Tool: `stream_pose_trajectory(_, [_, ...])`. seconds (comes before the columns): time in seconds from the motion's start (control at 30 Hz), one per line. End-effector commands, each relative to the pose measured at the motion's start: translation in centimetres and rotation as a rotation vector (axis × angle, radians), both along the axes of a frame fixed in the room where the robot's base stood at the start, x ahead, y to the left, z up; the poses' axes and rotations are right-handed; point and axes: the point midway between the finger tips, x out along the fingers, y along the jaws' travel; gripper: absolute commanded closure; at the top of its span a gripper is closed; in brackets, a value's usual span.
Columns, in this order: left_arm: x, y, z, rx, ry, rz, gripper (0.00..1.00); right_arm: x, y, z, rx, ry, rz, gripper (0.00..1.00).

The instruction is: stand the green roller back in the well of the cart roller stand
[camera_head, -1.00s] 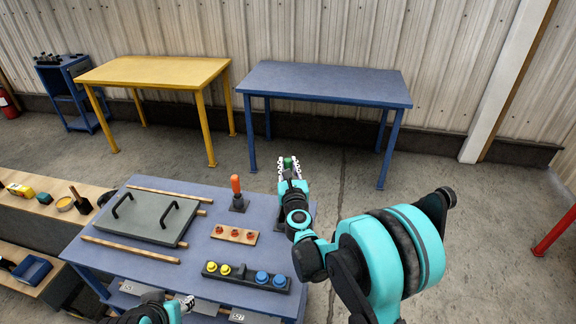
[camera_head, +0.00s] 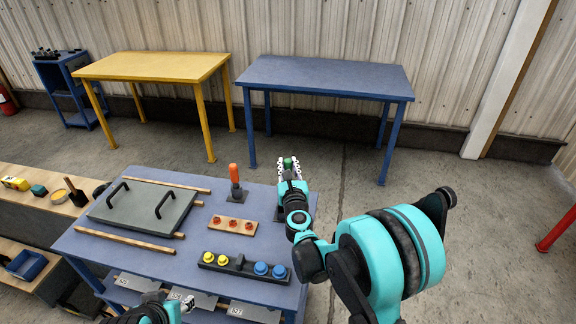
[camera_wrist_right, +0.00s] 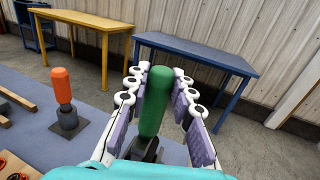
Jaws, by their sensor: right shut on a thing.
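The green roller (camera_head: 288,162) is upright between the fingers of my right gripper (camera_head: 293,168), which is shut on it near the cart's right edge. In the right wrist view the roller (camera_wrist_right: 154,100) stands between both finger pads. A dark stand block (camera_wrist_right: 146,147) shows just below it. I cannot tell whether the roller's lower end is in the well, as the fingers and wrist hide it. My left gripper (camera_head: 186,303) is at the bottom, partly in view; its opening is unclear.
An orange roller (camera_head: 233,173) stands in a dark stand (camera_head: 236,194) to the left on the blue cart (camera_head: 205,262). A grey lid (camera_head: 145,205), a wooden strip with red knobs (camera_head: 232,225) and a block with yellow and blue knobs (camera_head: 243,265) lie nearby. Two tables stand behind.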

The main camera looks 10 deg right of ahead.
Motion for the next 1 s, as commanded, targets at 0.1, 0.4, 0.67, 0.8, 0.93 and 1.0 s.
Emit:
stream_pose_trajectory(0.1, [0.0, 0.0, -1.1, 0.0, 0.0, 0.0, 0.6, 0.0, 0.0, -1.2, 0.0, 0.0, 0.0, 1.0])
stream_pose_trajectory(0.4, [0.0, 0.0, -3.1, 0.0, 0.0, 0.0, 0.6, 0.0, 0.0, -3.4, 0.0, 0.0, 0.0, 1.0])
stream_pose_trajectory(0.67, [0.0, 0.0, -4.8, 0.0, 0.0, 0.0, 0.6, 0.0, 0.0, -5.3, 0.0, 0.0, 0.0, 1.0])
stream_pose_trajectory(0.8, [0.0, 0.0, -5.7, 0.0, 0.0, 0.0, 0.6, 0.0, 0.0, -6.3, 0.0, 0.0, 0.0, 1.0])
stream_pose_trajectory(0.93, [0.0, 0.0, -6.3, 0.0, 0.0, 0.0, 0.6, 0.0, 0.0, -6.9, 0.0, 0.0, 0.0, 1.0])
stream_pose_trajectory(1.0, [0.0, 0.0, -6.4, 0.0, 0.0, 0.0, 0.6, 0.0, 0.0, -7.1, 0.0, 0.0, 0.0, 1.0])
